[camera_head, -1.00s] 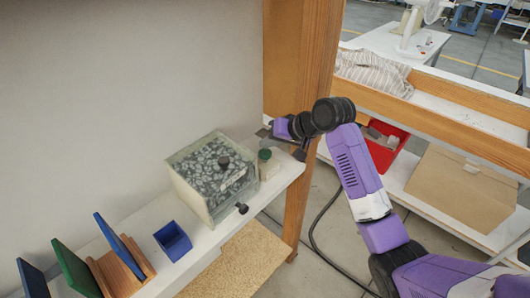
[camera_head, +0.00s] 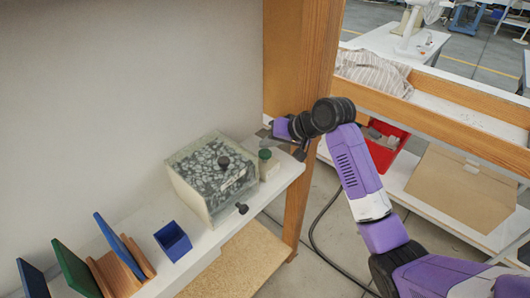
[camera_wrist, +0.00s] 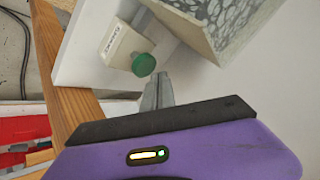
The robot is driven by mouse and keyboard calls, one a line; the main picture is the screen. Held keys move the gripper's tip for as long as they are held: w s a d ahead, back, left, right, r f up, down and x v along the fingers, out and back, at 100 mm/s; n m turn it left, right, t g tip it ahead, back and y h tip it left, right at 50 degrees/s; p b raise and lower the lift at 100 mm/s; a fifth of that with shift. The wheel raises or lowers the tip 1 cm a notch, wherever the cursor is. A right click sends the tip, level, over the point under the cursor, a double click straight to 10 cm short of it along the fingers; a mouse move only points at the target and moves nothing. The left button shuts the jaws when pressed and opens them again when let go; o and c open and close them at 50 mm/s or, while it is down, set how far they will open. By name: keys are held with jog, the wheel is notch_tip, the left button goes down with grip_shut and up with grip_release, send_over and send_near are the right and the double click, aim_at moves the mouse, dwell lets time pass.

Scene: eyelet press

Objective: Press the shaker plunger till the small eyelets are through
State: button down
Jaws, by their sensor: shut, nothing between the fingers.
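In the wrist view the green knob (camera_wrist: 143,65) sits on the pale labelled block (camera_wrist: 117,43). My gripper (camera_wrist: 161,78) is shut and empty, its tips close beside the green knob; I cannot tell whether they touch it.
A black knob (camera_head: 242,208) sticks out at the box's front. A small blue bin (camera_head: 173,241) and coloured panels in a wooden rack (camera_head: 120,270) stand to the left. A wooden post (camera_head: 299,200) rises close to the arm. A red bin (camera_head: 383,150) is on another shelf.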

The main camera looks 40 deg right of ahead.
aim_at(264, 152)
jog(key=shift+f, duration=0.1)
dwell(0.3)
jog(key=shift+f, duration=0.35)
jog(key=shift+f, duration=1.25)
dwell(1.4)
jog(key=shift+r, duration=0.1)
jog(key=shift+r+p, duration=1.6)
jog(key=shift+p, duration=0.05)
notch_tip(264, 152, up, 5)
jog(key=p, duration=0.5)
dwell(0.4)
